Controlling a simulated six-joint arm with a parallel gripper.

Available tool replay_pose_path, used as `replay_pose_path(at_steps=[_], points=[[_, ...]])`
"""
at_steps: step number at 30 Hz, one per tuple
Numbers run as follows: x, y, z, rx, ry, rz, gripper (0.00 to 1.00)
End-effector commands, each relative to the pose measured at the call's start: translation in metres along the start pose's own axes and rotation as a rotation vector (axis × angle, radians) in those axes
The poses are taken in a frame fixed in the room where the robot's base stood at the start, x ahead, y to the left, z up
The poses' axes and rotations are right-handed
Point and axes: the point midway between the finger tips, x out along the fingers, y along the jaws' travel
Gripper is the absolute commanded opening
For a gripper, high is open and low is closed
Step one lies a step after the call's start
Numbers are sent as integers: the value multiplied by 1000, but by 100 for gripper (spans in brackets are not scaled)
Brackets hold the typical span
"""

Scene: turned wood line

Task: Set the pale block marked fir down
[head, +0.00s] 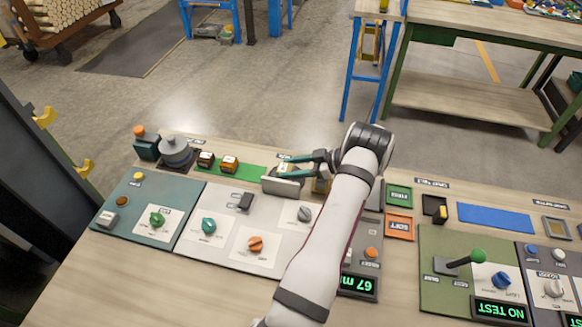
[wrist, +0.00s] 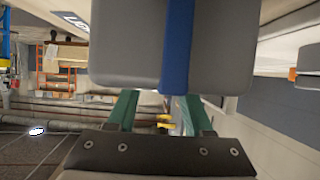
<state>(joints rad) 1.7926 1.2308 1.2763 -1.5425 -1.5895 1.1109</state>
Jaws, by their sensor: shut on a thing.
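My gripper (head: 286,167) reaches left over the back of the workbench, its dark green fingers shut on a small pale block (head: 287,168). Only a sliver of the block shows in the head view, and I cannot read a mark on it. A grey box-like piece (head: 283,184) is just in front of the fingers in the head view. In the wrist view, a large grey body with a blue band (wrist: 125,45) covers the fingertips and whatever is between them. I cannot tell from this whether the block touches anything below.
Two small labelled blocks, one dark (head: 206,159) and one orange-brown (head: 229,164), stand left of my gripper by a green strip (head: 256,171). A round grey device (head: 175,151) is farther left. Control panels with knobs fill the front. A blue mat (head: 495,217) at right is clear.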

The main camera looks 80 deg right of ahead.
Motion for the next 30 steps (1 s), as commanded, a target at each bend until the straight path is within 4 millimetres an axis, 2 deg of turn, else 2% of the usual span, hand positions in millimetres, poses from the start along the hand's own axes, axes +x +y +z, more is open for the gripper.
replay_pose_path(at_steps=[5,6,11,21,23,30], points=[[1,0,3,0,0,0,0],[2,0,4,0,0,0,53],[1,0,3,0,0,0,81],[-2,0,-1,-1,0,1,81],[-13,1,-1,-2,1,2,81],[-82,1,0,-3,1,5,81]])
